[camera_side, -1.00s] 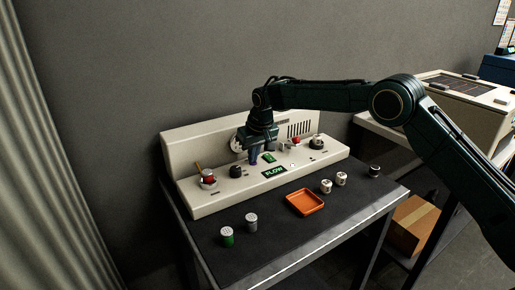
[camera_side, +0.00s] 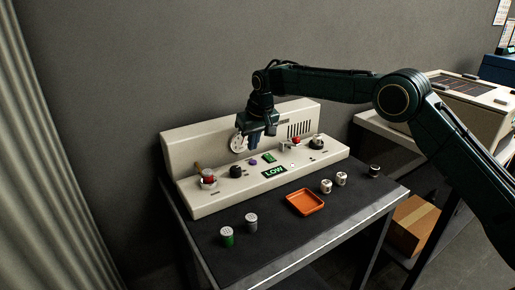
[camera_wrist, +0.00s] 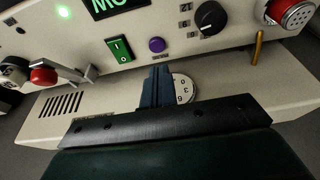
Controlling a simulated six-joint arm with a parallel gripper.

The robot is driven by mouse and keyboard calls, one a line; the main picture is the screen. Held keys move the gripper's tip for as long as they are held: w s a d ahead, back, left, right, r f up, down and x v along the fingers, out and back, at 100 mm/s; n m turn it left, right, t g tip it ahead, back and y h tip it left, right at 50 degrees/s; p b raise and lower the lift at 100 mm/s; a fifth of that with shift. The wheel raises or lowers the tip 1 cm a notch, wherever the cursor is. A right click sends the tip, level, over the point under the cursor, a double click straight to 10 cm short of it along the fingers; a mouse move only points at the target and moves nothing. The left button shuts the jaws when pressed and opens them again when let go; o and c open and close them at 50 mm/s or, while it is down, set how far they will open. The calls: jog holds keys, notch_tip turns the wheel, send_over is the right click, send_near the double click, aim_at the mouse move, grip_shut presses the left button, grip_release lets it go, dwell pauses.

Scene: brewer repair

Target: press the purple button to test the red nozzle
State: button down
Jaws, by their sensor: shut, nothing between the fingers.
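The purple button (camera_side: 253,161) is on the sloped front panel of the beige brewer (camera_side: 205,140). It also shows in the wrist view (camera_wrist: 157,45), just beyond the fingertips. My gripper (camera_side: 254,147) is shut and empty, held above and apart from the button. Its blue-grey fingers show in the wrist view (camera_wrist: 158,70). A red nozzle-like part (camera_side: 209,176) sits at the panel's left end, and another red part (camera_side: 296,140) is at the right. The green display (camera_side: 274,171) reads "LOW".
A black knob (camera_side: 236,171), a green switch (camera_side: 269,158) and a round dial (camera_side: 237,143) are close to the button. An orange tray (camera_side: 305,202) and several small cylinders, including a green one (camera_side: 227,237), stand on the dark table.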

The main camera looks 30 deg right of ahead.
jog(key=shift+r, duration=0.25)
notch_tip(320, 180, up, 6)
jog(key=shift+f, duration=0.15)
dwell(0.8)
dwell(0.9)
jog(key=s+d+r, duration=0.3)
jog(key=s+r, duration=0.2)
jog(key=s, duration=0.3)
jog(key=s+d+r+t, duration=0.1)
jog(key=s+d+r, duration=0.1)
jog(key=s+r, duration=0.45)
jog(key=s+d+r, duration=0.3)
jog(key=s, duration=0.6)
jog(key=s+d+f, duration=0.1)
jog(key=s+f, duration=0.2)
jog(key=s, duration=0.5)
jog(key=s+d+f, duration=0.1)
jog(key=s+f, duration=0.1)
jog(key=s, duration=0.7)
jog(key=s+d+f+t, duration=0.1)
jog(key=s+f, duration=0.2)
jog(key=s, duration=0.5)
jog(key=shift+s+f, duration=0.2)
jog(key=shift+f, duration=0.15)
